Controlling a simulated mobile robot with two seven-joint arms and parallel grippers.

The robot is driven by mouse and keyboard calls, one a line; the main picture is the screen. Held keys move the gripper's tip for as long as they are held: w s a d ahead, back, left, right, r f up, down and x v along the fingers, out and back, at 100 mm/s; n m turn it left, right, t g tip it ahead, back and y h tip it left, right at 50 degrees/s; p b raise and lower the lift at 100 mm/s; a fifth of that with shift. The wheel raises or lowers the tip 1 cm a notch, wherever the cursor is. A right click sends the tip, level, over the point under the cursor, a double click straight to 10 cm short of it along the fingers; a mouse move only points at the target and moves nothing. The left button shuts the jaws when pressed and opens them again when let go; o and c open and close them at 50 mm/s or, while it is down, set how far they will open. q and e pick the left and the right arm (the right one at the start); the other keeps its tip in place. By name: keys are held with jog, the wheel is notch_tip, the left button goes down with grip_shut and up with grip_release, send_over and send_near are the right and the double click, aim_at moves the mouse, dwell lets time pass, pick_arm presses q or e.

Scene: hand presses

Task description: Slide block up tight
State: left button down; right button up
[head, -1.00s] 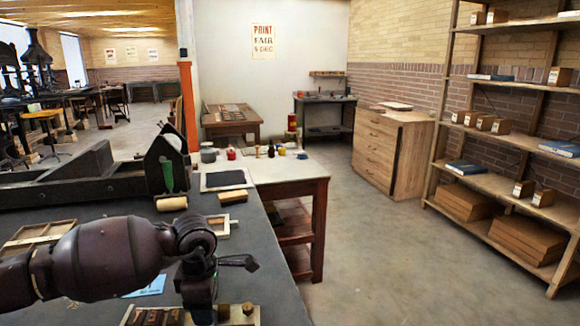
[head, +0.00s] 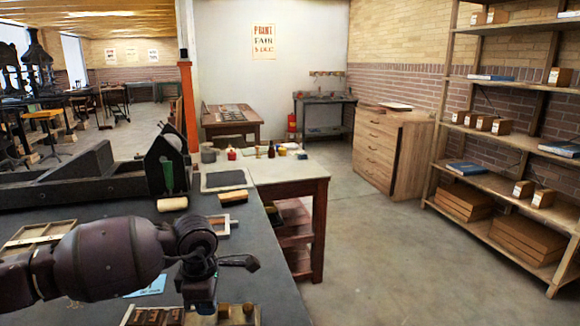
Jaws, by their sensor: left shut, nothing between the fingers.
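A row of dark reddish-brown letter blocks (head: 155,317) lies at the bottom edge of the head view, partly cut off by the frame. Just right of it is a brown wooden piece (head: 238,315) with small rounded tops, also cut off. My left gripper (head: 203,306) points down between the letter blocks and this piece. It is shut and empty. Its fingertips are hard to make out, and I cannot tell whether they touch either piece. My right gripper is not in view.
A wooden frame (head: 222,224) lies on the dark bench top (head: 95,213) beyond my gripper. A light blue paper (head: 149,286) and a wooden tray (head: 38,235) are partly behind my left arm. A black press (head: 100,180) stands behind.

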aim_at(251, 305)
pick_arm(q)
jog(key=shift+w+d+f, duration=0.15)
jog(key=shift+d, duration=2.25)
jog(key=shift+w+d+b, duration=0.15)
jog(key=shift+d+b, duration=0.25)
jog(key=shift+d, duration=1.3)
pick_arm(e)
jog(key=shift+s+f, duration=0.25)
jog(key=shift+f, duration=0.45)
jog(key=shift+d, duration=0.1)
pick_arm(q)
jog(key=shift+d, duration=0.35)
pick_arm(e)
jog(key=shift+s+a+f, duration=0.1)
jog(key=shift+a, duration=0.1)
pick_arm(q)
jog(key=shift+d, duration=0.3)
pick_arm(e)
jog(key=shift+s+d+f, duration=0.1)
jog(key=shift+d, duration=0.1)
pick_arm(q)
jog(key=c, duration=1.8)
grip_release()
jog(key=shift+c, duration=0.2)
jog(key=o, duration=0.9)
jog(key=shift+w+f, duration=0.1)
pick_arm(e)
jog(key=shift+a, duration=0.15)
